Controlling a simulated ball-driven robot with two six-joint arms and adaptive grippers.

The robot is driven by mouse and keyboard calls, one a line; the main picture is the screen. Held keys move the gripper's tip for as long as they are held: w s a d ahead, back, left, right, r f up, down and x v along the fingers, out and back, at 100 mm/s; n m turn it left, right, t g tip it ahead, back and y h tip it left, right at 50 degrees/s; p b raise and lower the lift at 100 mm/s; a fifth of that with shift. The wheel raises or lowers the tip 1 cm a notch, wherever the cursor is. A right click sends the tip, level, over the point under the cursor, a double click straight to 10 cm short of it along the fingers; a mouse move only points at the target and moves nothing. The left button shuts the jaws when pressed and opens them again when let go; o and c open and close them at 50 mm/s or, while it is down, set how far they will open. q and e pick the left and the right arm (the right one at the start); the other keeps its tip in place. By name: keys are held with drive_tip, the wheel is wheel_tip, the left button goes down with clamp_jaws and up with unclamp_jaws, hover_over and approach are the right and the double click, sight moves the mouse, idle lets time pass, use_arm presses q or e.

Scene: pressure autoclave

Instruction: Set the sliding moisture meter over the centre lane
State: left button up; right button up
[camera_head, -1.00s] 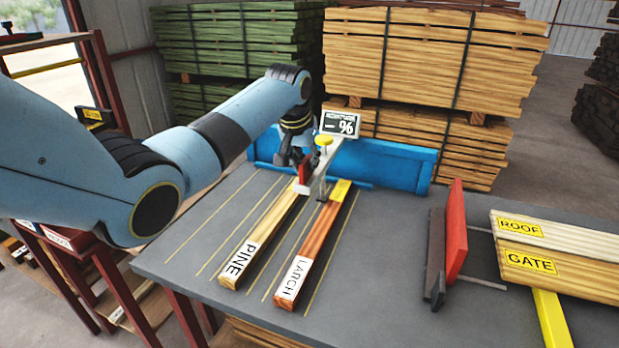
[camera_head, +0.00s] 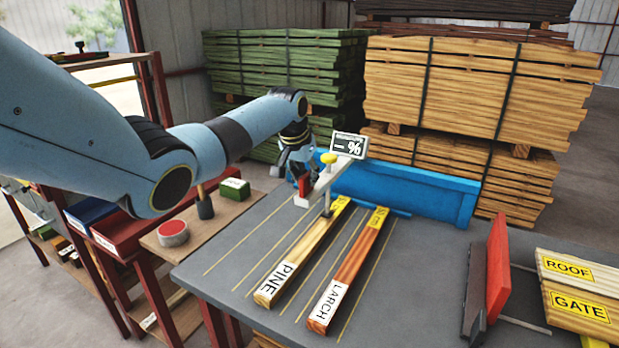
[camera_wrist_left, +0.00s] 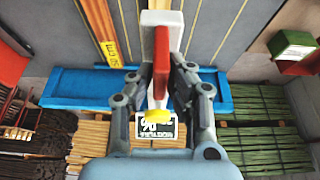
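The moisture meter has a white arm (camera_head: 322,184), a yellow knob (camera_head: 328,158), a red handle (camera_wrist_left: 161,50) and a display reading "– %" (camera_head: 348,146). It stands at the blue rail, its probe over the far end of the pine plank (camera_head: 290,268). The larch plank (camera_head: 345,280) lies to its right, with a bare lined strip of table between the planks. My left gripper (camera_head: 302,182) is shut on the red handle; the wrist view shows a finger on each side. My right gripper is not in view.
The blue rail (camera_head: 400,190) closes the table's far edge. A side stand at left holds a red tin (camera_head: 173,233) and a green box (camera_head: 235,188). Lumber stacks rise behind.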

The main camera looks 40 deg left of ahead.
use_arm(q)
drive_tip(key=o, duration=0.4)
drive_tip(key=shift+d, duration=0.1)
drive_tip(key=v, duration=1.2)
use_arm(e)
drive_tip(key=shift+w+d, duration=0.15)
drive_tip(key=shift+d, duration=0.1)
use_arm(q)
drive_tip(key=shift+f, duration=0.1)
